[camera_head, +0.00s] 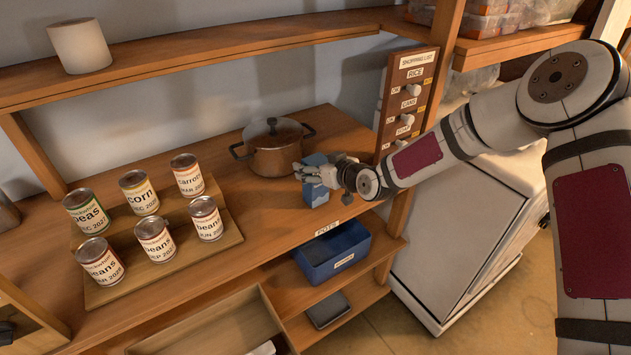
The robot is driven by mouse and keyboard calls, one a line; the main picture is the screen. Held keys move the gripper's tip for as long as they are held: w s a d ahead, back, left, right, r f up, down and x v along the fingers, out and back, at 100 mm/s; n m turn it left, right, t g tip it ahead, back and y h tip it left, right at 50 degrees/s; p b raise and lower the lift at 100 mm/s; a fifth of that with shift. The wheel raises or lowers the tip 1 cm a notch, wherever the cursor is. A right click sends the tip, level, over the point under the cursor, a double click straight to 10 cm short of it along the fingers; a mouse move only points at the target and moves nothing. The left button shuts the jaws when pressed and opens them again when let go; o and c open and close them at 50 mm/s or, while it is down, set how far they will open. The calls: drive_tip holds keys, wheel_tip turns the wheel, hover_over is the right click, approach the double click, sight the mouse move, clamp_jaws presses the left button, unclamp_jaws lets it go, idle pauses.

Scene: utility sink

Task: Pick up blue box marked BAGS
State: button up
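A small upright blue box (316,194) stands on the wooden counter, right of the pot. My gripper (308,172) is at its upper part, with its fingers over or beside the top. The fingers hide part of the box, and I cannot tell whether they touch or grip it. No marking on it is readable. A larger open blue bin (320,270) sits on the shelf below the counter. It has a white label on its front, too small to read.
A lidded pot (275,150) stands close left of my gripper. Several cans stand on a stepped wooden rack (185,252) farther left. A shopping list board (405,95) rises to the right, behind my arm. An open drawer (225,330) juts out at the front.

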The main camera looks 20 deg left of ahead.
clamp_jaws()
drive_tip(key=shift+r, duration=0.15)
